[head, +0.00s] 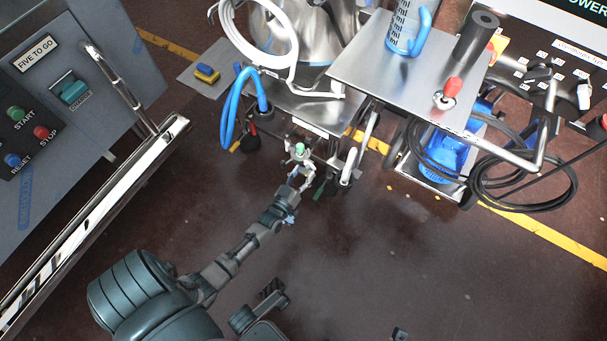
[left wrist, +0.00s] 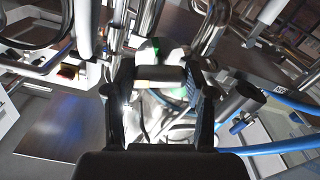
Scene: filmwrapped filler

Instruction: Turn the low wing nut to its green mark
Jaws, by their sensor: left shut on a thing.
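My left gripper (head: 301,166) reaches in from the lower left, at the low front of the steel cart. It is shut on a small light part with a green top, which I take to be the low wing nut (head: 300,148). In the left wrist view the two dark fingers (left wrist: 162,90) stand either side of a grey bar-like piece (left wrist: 160,74). Green patches show just behind it, but I cannot tell which is the mark or how the nut lines up with it.
The steel cart (head: 350,75) carries a blue-handled jug (head: 405,28) and a red-topped lever (head: 449,90). Blue hose (head: 229,112) hangs left of the gripper. A blue pump (head: 450,150) and black cable loops lie right. A control cabinet (head: 60,90) with a rail stands left.

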